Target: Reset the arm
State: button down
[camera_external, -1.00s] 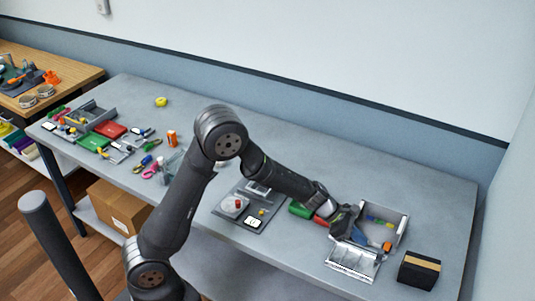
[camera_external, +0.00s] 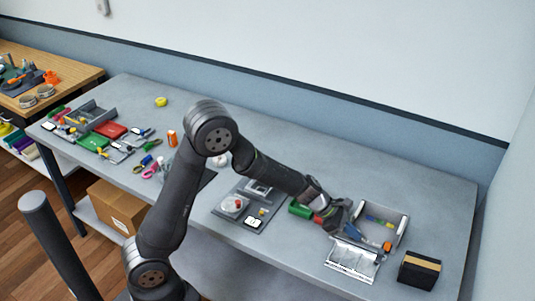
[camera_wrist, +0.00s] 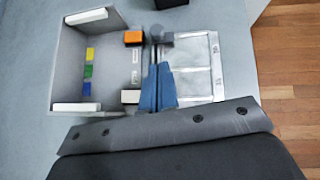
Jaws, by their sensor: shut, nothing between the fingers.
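My gripper (camera_external: 335,222) is above the right part of the bench, just left of the open grey box. Its jaws are shut and hold nothing. Its fingertips are small and blurred in the external view. In the wrist view, the dark plate of my gripper's body fills the bottom.
The open grey box (camera_external: 400,236) has coloured pieces inside. A clear-topped silver tray (camera_external: 351,262) lies in front, and a black block with a tan band (camera_external: 420,268) stands right. Green (camera_external: 299,209) and red pieces lie left.

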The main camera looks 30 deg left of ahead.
jog(key=x, duration=0.7)
jog(key=shift+d+f, duration=0.15)
jog(key=shift+d, duration=0.2)
jog(key=c, duration=2.1)
grip_release()
